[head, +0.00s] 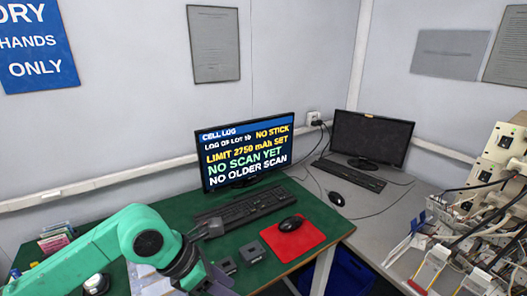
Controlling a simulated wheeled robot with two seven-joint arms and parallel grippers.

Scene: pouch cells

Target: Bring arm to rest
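My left arm, teal with a dark wrist, comes in from the lower left over the green desk mat (325,213). Its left gripper (212,284) points down near the bottom edge of the head view, over the front of the desk. The fingertips are too dark and cut off to tell whether they are open or shut, or whether they hold anything. My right arm and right gripper are not in view. No pouch cell can be made out clearly.
A lit monitor (245,150) shows a cell log, with a keyboard (245,207) before it. Small dark blocks (250,251) lie near the gripper. A mouse (291,223) rests on a red pad (305,240). A cluttered equipment rack (480,220) stands at right.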

